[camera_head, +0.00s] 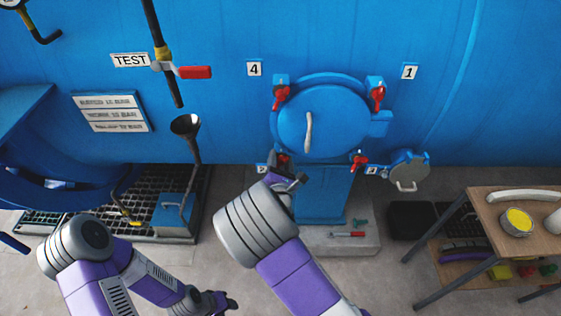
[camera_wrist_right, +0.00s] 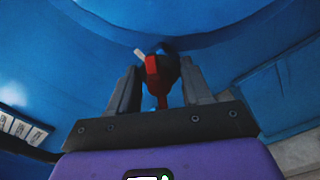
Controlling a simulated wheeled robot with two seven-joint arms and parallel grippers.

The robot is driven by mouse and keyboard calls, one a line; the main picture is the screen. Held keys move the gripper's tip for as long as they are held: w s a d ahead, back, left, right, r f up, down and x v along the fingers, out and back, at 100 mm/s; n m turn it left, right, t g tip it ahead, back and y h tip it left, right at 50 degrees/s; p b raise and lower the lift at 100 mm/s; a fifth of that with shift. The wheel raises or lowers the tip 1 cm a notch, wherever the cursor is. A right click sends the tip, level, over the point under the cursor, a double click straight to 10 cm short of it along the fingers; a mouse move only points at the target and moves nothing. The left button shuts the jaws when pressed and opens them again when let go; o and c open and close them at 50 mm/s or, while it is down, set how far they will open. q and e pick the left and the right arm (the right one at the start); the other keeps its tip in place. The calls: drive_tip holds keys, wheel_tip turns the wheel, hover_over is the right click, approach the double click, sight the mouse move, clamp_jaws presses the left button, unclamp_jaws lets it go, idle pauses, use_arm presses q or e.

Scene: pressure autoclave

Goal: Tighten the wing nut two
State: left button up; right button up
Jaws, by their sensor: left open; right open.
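A blue round hatch (camera_head: 322,120) with a pale handle carries red wing nuts at its corners. The lower-left wing nut (camera_head: 283,160) is partly hidden by my right gripper (camera_head: 288,174). The lower-right wing nut (camera_head: 358,161) is in clear view. The labels beside both lower nuts are too small to read surely, so I cannot tell which is number two. In the right wrist view a red wing nut (camera_wrist_right: 153,75) stands between the open fingers (camera_wrist_right: 158,90), with gaps on both sides. My left gripper (camera_head: 222,302) is open and empty, low over the floor.
Upper wing nuts sit at label 4 (camera_head: 281,96) and label 1 (camera_head: 378,97). A round grey cover (camera_head: 409,167) juts out right of the hatch. A wooden table (camera_head: 482,212) stands at the right. A black funnel (camera_head: 186,125) and floor grating (camera_head: 130,190) are at the left.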

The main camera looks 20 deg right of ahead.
drive_tip(key=shift+c, duration=0.5)
clamp_jaws()
